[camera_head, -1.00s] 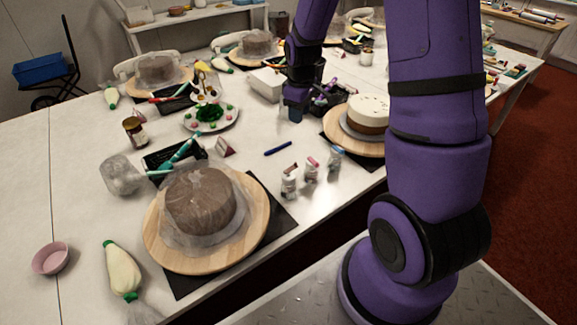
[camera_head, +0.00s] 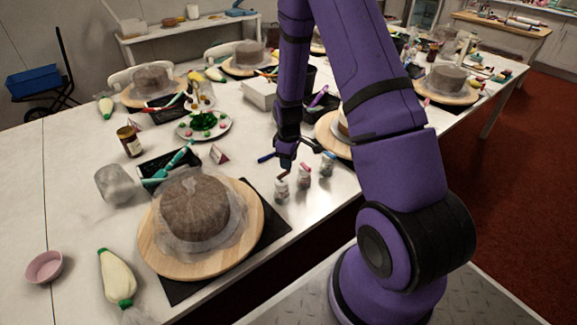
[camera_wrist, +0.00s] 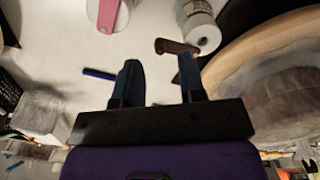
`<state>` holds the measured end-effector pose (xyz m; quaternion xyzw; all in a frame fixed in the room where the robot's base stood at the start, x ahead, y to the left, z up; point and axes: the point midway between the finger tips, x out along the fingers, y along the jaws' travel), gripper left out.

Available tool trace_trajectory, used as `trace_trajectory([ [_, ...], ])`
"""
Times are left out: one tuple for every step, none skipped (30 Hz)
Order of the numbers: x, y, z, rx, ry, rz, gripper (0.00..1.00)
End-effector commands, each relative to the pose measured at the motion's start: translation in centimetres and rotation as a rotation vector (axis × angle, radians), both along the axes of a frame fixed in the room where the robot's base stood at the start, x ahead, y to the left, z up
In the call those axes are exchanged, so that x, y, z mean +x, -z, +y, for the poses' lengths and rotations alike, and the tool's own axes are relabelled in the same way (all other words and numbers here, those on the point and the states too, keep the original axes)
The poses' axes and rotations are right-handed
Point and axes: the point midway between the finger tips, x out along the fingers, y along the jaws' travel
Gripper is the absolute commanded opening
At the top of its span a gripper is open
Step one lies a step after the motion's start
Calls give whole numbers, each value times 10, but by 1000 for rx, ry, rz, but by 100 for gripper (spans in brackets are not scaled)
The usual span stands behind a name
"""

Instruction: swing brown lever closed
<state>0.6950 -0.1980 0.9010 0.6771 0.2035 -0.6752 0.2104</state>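The brown lever (camera_wrist: 175,47) sticks out sideways from the end of a small white bottle (camera_wrist: 199,22) in the wrist view. In the head view the lever (camera_head: 284,177) is a small brown bar at the top of the leftmost bottle (camera_head: 281,191). My gripper (camera_wrist: 158,68) is open and empty, with two dark fingers apart. The right finger's tip is close by the lever; I cannot tell whether they touch. In the head view my gripper (camera_head: 286,163) is just above the leftmost bottle.
A bottle with a pink lever (camera_head: 303,177) and one with a blue top (camera_head: 327,164) stand to the right. A blue pen (camera_head: 266,157) lies left of my gripper. A wrapped cake on a wooden turntable (camera_head: 160,256) is at front left, close to the bottles.

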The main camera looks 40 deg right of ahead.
Motion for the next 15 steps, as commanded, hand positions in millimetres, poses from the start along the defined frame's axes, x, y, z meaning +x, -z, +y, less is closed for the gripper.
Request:
trace_trajectory([
  [0,7,0,1,1,2,37],
  [0,11,0,0,1,1,37],
  [0,15,0,0,1,1,37],
  [0,17,0,0,1,1,37],
  [0,20,0,0,1,1,37],
  [0,22,0,0,1,1,37],
  [0,24,0,0,1,1,37],
  [0,25,0,0,0,1,37],
  [0,27,0,0,0,0,37],
  [0,27,0,0,0,0,37],
  [0,28,0,0,0,0,37],
  [0,28,0,0,0,0,37],
  [0,28,0,0,0,0,37],
  [0,28,0,0,0,0,37],
  [0,28,0,0,0,0,37],
])
